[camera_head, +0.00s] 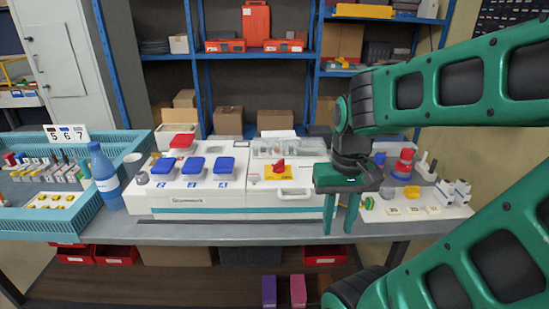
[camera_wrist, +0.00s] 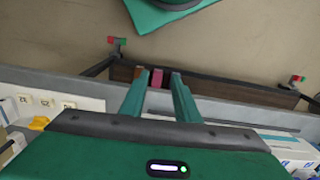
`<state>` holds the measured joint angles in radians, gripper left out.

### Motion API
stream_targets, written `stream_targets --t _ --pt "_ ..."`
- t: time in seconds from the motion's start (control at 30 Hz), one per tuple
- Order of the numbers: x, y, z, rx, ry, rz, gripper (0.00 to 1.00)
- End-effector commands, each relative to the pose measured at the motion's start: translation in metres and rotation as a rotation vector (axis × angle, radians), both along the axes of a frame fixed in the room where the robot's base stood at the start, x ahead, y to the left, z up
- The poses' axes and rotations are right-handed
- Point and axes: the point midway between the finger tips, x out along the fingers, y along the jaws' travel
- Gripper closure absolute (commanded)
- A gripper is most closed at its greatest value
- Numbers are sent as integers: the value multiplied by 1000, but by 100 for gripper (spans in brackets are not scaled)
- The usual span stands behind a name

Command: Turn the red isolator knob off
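The red isolator knob (camera_head: 279,166) sits on a yellow plate (camera_head: 262,175) on the sloped top of the white socket box (camera_head: 240,205), near its right end. My gripper (camera_head: 340,228) points down at the box's right end, to the right of the knob and apart from it. Its two green fingers are spread with an empty gap. They also show in the wrist view (camera_wrist: 158,74), over the table's front edge. The knob is not visible in the wrist view.
Three blue-lidded sockets (camera_head: 193,166) sit left of the knob. A clear-lidded case (camera_head: 285,148) is behind it. A blue bottle (camera_head: 104,178) and teal crate (camera_head: 98,205) stand left. A pale board (camera_head: 415,211) with switches and a red plug (camera_head: 403,163) lies right.

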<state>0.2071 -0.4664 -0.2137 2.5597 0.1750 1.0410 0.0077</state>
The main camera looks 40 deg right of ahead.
Motion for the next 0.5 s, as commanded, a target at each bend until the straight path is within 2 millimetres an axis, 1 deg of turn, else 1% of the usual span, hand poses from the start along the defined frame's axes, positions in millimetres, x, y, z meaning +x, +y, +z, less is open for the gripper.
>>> stream_targets --t 0.03,0.07,0.17,0.27,0.3,0.37,0.4,0.47,0.5 --pt "-8 0 6 -1 -11 -5 71" --pt "-7 -1 9 -3 -15 -13 71" --pt "12 -11 22 -12 -13 -69 71" --pt "49 -21 44 -26 -10 -177 71" --pt "67 -24 54 -32 -10 -228 71" --pt "97 -28 70 -38 -11 -313 71" --pt "117 -31 80 -41 -11 -369 71" --pt "147 -33 92 -43 -13 -452 71" --pt "166 -33 100 -43 -13 -503 71"
